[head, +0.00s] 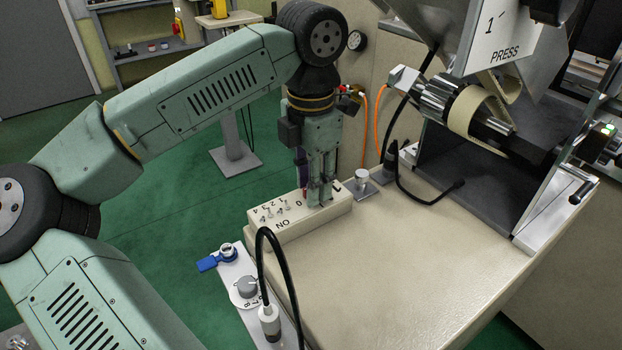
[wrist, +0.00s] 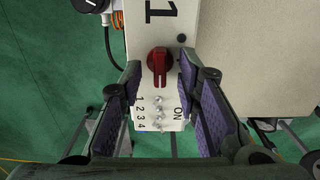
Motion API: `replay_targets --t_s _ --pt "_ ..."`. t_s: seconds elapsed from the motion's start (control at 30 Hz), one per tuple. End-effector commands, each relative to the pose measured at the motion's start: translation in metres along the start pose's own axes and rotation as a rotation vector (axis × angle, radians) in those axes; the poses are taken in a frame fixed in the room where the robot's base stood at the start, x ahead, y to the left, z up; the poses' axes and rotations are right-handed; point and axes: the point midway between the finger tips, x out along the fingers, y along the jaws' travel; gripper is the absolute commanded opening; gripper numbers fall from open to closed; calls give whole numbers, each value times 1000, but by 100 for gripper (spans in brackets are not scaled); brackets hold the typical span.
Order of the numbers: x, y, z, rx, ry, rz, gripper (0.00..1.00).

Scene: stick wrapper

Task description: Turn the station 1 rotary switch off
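The red rotary switch (wrist: 160,64) sits on the top face of a white switch box (wrist: 141,42) marked with a large "1" in the wrist view. Its ridge runs roughly up and down in that picture. My gripper (wrist: 160,73) has its two purple-padded fingers on either side of the red knob, with a visible gap on each side. In the head view my gripper (head: 320,196) points down over the far part of the switch box (head: 318,218). The knob is mostly hidden behind the fingers there.
Several small toggle switches (head: 268,214), numbered and marked "ON", stand on the same box. A black cable (head: 277,262) arches in front of it. A grey dial (head: 247,287) is near the bench corner. The beige bench top (head: 420,240) is clear to the right.

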Motion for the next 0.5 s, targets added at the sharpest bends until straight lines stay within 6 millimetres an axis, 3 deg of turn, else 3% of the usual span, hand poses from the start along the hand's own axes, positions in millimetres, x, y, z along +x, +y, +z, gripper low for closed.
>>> replay_targets --t_s 0.23,0.5 --pt "-17 0 1 -1 -1 2 30" --pt "-74 0 1 -2 -2 3 30"
